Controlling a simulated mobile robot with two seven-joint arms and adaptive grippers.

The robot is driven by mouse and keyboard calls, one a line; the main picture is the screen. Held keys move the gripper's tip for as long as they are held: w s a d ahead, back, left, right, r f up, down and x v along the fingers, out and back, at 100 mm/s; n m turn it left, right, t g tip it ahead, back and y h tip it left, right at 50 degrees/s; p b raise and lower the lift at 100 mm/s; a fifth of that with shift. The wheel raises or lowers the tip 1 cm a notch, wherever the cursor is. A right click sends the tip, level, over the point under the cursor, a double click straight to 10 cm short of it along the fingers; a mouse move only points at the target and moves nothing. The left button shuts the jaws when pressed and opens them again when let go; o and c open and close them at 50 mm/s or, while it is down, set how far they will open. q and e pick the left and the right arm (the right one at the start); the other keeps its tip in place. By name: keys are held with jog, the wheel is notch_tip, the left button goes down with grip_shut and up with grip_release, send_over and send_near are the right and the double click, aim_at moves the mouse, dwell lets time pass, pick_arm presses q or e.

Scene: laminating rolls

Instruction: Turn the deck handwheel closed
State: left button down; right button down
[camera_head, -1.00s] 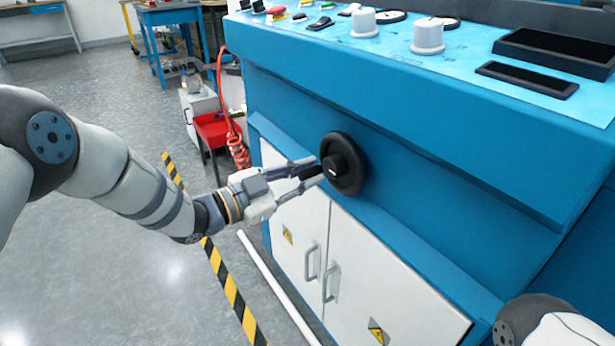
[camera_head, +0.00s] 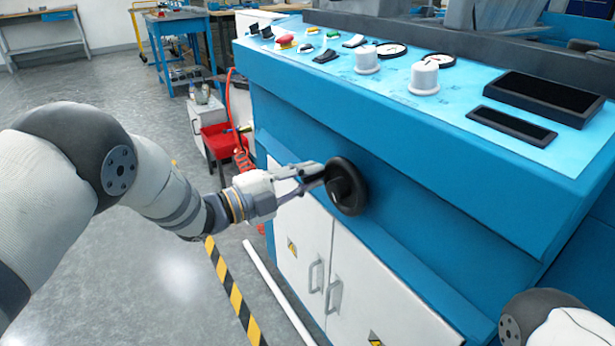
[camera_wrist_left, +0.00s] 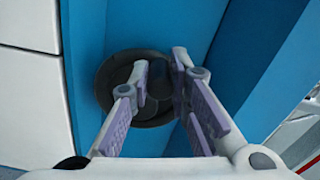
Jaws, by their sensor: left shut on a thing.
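The deck handwheel is a black round wheel (camera_head: 347,187) on the blue front of the machine, above the white cabinet doors. My left gripper (camera_head: 315,174) reaches it from the left, with its fingertips at the wheel's left side. In the left wrist view the dark wheel (camera_wrist_left: 116,78) lies behind the fingers, and my left gripper (camera_wrist_left: 161,76) is shut on its dark handle, mostly hidden between the fingertips. My right gripper is out of view; only a piece of my right arm shows at the bottom right.
The machine's control panel (camera_head: 400,85) with knobs and gauges overhangs the wheel. White cabinet doors (camera_head: 325,260) with handles stand below. A red bin (camera_head: 218,142) and red coiled hose are at the back left. Grey floor with a striped line (camera_head: 235,297) is open on the left.

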pick_arm(q)
jog(key=shift+r+m, duration=0.35)
jog(key=shift+m, duration=0.15)
jog(key=c, duration=1.5)
grip_release()
jog(key=v, duration=1.2)
